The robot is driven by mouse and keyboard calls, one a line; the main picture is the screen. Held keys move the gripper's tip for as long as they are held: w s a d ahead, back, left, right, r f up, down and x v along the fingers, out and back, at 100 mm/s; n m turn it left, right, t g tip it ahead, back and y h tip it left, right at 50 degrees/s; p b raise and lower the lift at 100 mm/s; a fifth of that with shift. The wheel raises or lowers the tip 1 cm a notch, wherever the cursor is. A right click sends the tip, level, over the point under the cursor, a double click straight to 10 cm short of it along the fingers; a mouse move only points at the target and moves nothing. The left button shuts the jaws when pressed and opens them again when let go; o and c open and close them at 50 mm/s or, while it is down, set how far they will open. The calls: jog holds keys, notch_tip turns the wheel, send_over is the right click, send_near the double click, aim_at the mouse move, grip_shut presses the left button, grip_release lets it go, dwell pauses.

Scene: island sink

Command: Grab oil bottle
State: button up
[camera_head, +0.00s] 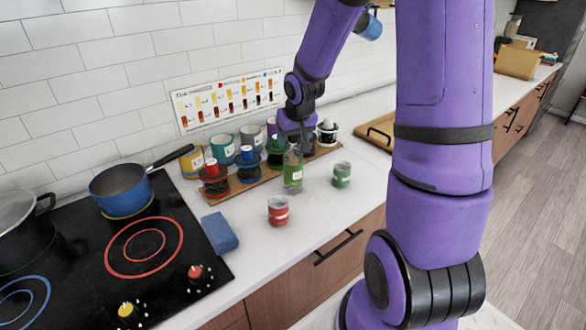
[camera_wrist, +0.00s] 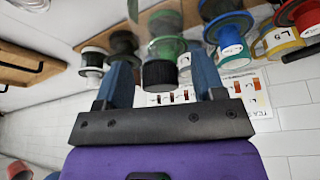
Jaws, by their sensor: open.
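The oil bottle (camera_head: 293,172), a clear bottle with a green label, stands upright on the counter in front of the wooden rack. In the wrist view its dark cap (camera_wrist: 160,74) lies between the two blue fingers, with the clear body blurred above it. My gripper (camera_head: 292,136) is at the bottle's top, its fingers apart on either side of the neck. In the wrist view my gripper (camera_wrist: 161,68) is open, with visible gaps beside the cap. The lower part of the bottle's neck is partly hidden in the head view.
A wooden rack (camera_head: 244,187) with several coloured jars stands close behind the bottle. A blue sponge (camera_head: 220,232), stove and pan (camera_head: 121,190) are left.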

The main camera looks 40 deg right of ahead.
jog(key=shift+c, duration=0.2)
grip_shut()
